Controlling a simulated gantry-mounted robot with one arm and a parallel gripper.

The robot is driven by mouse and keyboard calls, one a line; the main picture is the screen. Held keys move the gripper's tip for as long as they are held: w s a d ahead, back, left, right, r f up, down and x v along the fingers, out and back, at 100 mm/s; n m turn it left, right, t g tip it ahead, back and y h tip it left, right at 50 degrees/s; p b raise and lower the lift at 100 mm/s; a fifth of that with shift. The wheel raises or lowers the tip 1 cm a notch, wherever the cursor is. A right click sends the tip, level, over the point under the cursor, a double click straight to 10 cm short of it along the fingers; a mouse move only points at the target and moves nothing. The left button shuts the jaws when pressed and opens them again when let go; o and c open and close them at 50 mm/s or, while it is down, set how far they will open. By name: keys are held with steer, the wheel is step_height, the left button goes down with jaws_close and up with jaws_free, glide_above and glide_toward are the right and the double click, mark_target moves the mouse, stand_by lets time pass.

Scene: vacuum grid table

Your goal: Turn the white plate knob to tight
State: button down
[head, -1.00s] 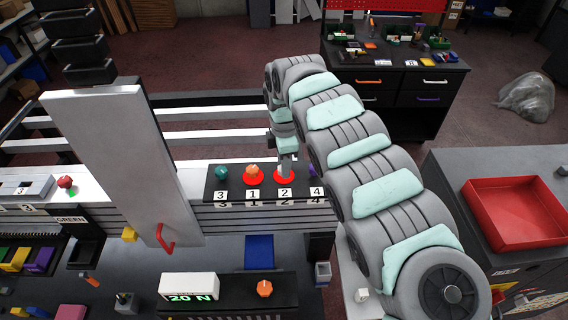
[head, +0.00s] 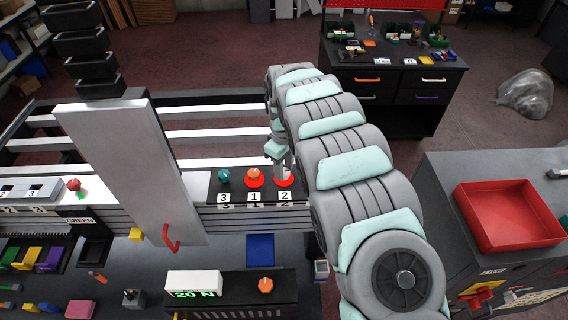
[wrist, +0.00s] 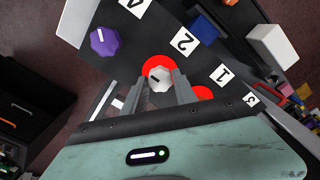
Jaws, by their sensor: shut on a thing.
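The white plate knob (wrist: 158,75) sits on a red disc on the black plate, beside the label 2. In the wrist view it is between the fingertips of my gripper (wrist: 160,86), which is shut on it. A short dark mark shows on its pale face. In the head view my gripper (head: 282,172) comes down onto the knob at label 2 and mostly hides it. The red disc (head: 285,183) shows below the fingers. I cannot read a tight mark on the plate.
An orange knob (head: 254,173) and a teal knob (head: 223,176) stand left of my gripper. A purple knob (wrist: 103,41) sits by label 4, hidden by my arm in the head view. A tall grey panel (head: 130,165) stands further left. A "20 N" display (head: 193,284) is in front.

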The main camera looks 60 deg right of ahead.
steer(key=m, duration=0.3)
steer(key=shift+m, duration=0.5)
steer(key=shift+w+a+m, duration=0.1)
steer(key=shift+w+m, duration=0.05)
steer(key=shift+m, duration=3.05)
steer(key=c, duration=1)
jaws_free()
